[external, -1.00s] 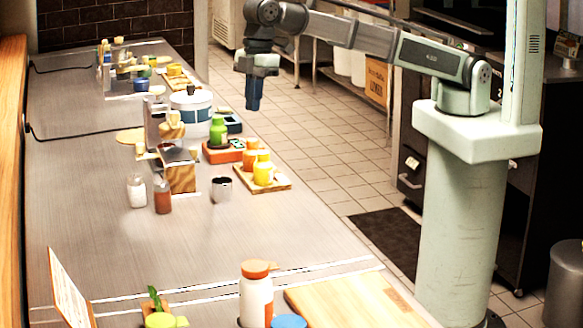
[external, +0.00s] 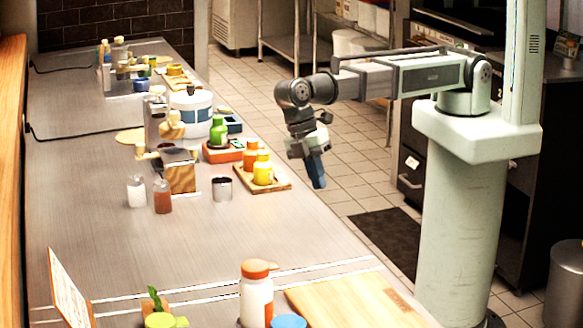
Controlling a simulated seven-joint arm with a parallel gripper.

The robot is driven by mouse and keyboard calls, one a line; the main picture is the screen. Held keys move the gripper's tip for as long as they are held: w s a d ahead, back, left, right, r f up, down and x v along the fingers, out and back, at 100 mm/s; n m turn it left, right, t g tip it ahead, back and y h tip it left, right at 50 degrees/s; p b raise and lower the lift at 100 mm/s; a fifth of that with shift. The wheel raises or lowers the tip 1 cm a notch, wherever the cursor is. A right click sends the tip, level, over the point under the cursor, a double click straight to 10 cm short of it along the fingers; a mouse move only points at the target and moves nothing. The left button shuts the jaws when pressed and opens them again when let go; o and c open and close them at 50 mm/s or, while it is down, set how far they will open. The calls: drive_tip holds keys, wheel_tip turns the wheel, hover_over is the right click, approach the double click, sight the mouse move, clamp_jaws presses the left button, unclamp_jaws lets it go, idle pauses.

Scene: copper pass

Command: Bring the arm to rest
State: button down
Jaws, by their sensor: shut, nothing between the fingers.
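My gripper (external: 318,183) hangs in the air past the right edge of the steel counter, over the tiled floor. Its fingers point down with a slight tilt, and they are shut with nothing between them. My arm reaches left from its pale column, with the elbow bent down at the wrist. No object touches the gripper.
The steel counter (external: 110,250) runs along the left. On it stand a wooden tray (external: 280,184) with yellow and orange jars, a green bottle (external: 218,132), a metal cup (external: 222,189), a white bottle (external: 256,298) and a cutting board (external: 350,302). The floor beneath the gripper is clear.

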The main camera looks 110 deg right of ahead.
drive_tip(key=s+d+f+m+g, duration=0.1)
drive_tip(key=s+d+f+m, duration=0.1)
drive_tip(key=s+d+f, duration=0.5)
drive_tip(key=s+d+f+m+h, duration=0.1)
drive_tip(key=s+d+f, duration=0.25)
drive_tip(key=f, duration=0.85)
drive_tip(key=s+d+f+m+g, duration=0.15)
drive_tip(key=s+d+f, duration=0.3)
drive_tip(key=f, duration=0.45)
drive_tip(key=s+d+f+m, duration=0.1)
drive_tip(key=s+d+f, duration=0.3)
drive_tip(key=s, duration=0.3)
drive_tip(key=s+d+f+m+g+h, duration=0.1)
drive_tip(key=s+d+f, duration=0.3)
drive_tip(key=s, duration=0.4)
drive_tip(key=s+d+f+m+g, duration=0.1)
drive_tip(key=s+d+f, duration=0.3)
drive_tip(key=s, duration=0.3)
drive_tip(key=shift+s+f+h, duration=0.15)
drive_tip(key=shift+f+h, duration=0.15)
drive_tip(key=shift+f, duration=0.35)
drive_tip(key=shift+m, duration=0.25)
